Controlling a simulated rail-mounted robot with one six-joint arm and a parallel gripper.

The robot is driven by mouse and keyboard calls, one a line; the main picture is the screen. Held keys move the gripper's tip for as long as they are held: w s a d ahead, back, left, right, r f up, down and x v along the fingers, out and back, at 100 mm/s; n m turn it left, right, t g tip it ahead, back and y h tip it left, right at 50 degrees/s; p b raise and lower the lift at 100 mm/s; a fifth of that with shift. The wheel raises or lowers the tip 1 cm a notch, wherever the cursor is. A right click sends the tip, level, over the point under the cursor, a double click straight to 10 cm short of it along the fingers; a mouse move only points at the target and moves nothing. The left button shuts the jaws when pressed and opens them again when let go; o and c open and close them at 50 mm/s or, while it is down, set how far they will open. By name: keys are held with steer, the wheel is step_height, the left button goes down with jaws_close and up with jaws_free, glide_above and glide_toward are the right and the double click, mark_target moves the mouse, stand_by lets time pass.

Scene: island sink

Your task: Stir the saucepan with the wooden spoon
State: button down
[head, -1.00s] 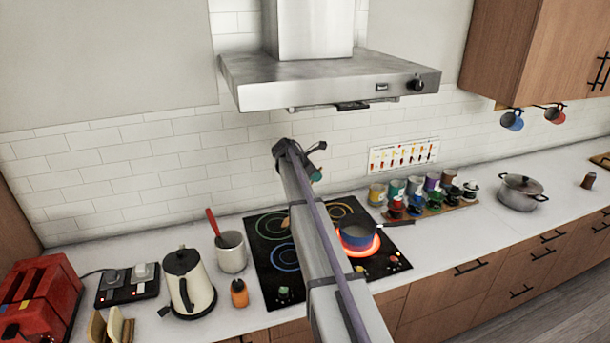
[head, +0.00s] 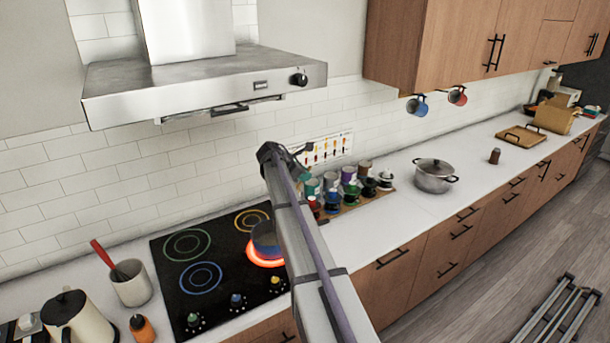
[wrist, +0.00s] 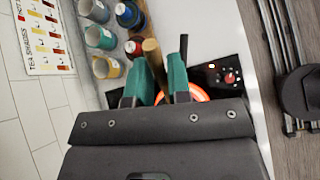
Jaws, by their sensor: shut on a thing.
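The saucepan (head: 265,238) is blue-grey and stands on a glowing red burner, partly behind my arm. In the wrist view its dark handle shows, but the pan body is mostly hidden behind my gripper. My gripper (wrist: 162,82) has two teal fingers and is shut on the wooden spoon (wrist: 152,54), whose light-brown round end sticks out between them. The spoon's other end is hidden. In the head view my arm crosses in front of the burner, with its wrist in front of the wall near the jars.
Several coloured jars (head: 350,175) stand on a wooden rack right of the hob (head: 205,270). A lidded pot (head: 435,175) stands further right. A crock (head: 131,284) with a red-handled utensil, a kettle (head: 75,322) and an orange bottle (head: 141,328) are at left. A range hood (head: 205,85) hangs above.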

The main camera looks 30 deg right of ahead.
steer(key=a+f+b, duration=0.1)
steer(key=f+b, duration=0.2)
steer(key=f, duration=0.1)
steer(key=w+a+f+b, duration=0.1)
steer(key=f+b, duration=0.2)
steer(key=b, duration=0.1)
steer(key=w+a+f+b, duration=0.1)
steer(key=f+b, duration=0.3)
steer(key=shift+a+f, duration=0.3)
steer(key=shift+a, duration=0.1)
